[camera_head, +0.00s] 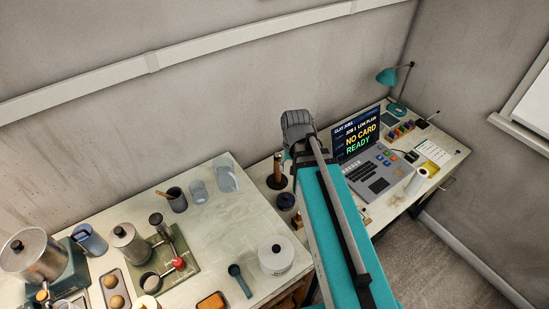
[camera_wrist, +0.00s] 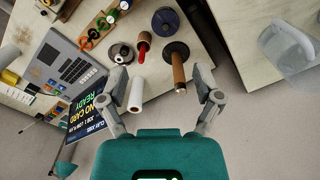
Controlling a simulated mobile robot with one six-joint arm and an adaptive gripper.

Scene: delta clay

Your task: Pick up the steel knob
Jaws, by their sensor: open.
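My gripper (camera_wrist: 163,85) is open and empty in the wrist view, its two fingers spread above the right-hand bench. A small round piece with a dark rim and a pale metallic centre (camera_wrist: 122,53) lies just beyond the left fingertip; it may be the steel knob, but I cannot tell for sure. A wooden-handled tool on a black base (camera_wrist: 178,68) stands between the fingertip lines, nearer the right finger. In the head view my gripper (camera_head: 298,130) is high over the bench, and my arm hides the bench behind it.
A white roll (camera_wrist: 136,95) is near the left finger. A red-handled tool (camera_wrist: 143,46) and a dark blue round lid (camera_wrist: 165,22) are close by. A console with a lit screen (camera_head: 358,132) stands on the right bench (camera_head: 448,165). The left bench (camera_head: 235,205) holds pots and cups.

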